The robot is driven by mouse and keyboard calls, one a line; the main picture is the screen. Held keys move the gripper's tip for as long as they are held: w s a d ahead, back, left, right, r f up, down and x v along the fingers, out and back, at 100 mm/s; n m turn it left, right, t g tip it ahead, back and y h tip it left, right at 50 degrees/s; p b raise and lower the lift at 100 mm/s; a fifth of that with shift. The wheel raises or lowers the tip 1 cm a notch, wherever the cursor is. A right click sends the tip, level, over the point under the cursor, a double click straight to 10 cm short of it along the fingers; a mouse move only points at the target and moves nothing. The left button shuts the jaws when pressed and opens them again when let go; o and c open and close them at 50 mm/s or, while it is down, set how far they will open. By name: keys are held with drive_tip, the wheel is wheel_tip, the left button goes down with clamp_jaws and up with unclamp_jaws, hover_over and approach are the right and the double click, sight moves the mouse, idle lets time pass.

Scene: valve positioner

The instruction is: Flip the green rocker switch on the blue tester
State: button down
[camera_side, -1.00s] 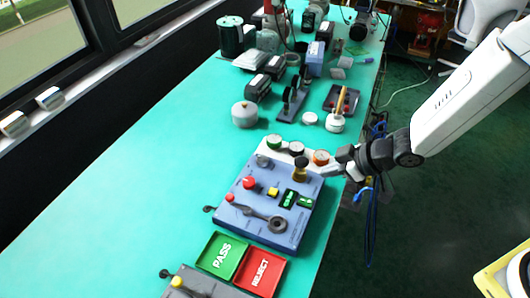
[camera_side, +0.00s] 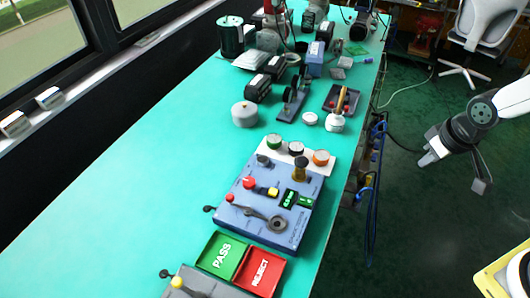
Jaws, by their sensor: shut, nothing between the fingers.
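The blue tester (camera_side: 238,219) lies on the teal bench, lower middle of the view. Small green parts on black, including what looks like the green rocker switch (camera_side: 290,198), sit on its right half. They are too small for me to tell which way the rocker is tipped. My gripper (camera_side: 424,160) is shut and empty, well to the right of the tester, past the bench edge and over the dark floor. Nothing covers the tester's top.
The tester also carries a red knob (camera_side: 249,182), a yellow button (camera_side: 272,191), a brass post (camera_side: 301,169) and a dark lever (camera_side: 268,221). A green PASS tray (camera_side: 215,264) and red REJECT tray (camera_side: 268,270) lie in front. Blue cables (camera_side: 372,190) hang at the bench's right edge.

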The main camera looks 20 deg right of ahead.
drive_tip(key=c, duration=1.3)
unclamp_jaws()
drive_tip(key=shift+s+d+r+m+g, duration=0.2)
drive_tip(key=shift+s+m+g, duration=0.1)
drive_tip(key=shift+s, duration=0.4)
drive_tip(key=o, duration=0.7)
drive_tip(key=shift+w, duration=0.15)
drive_tip(key=shift+o, duration=1)
drive_tip(key=shift+w+a, duration=0.25)
drive_tip(key=n+g, duration=0.3)
drive_tip(key=n, duration=0.6)
hover_over(301, 199)
wheel_tip(301, 199, down, 11)
drive_tip(key=shift+r, duration=0.1)
drive_tip(key=shift+f, duration=3.9)
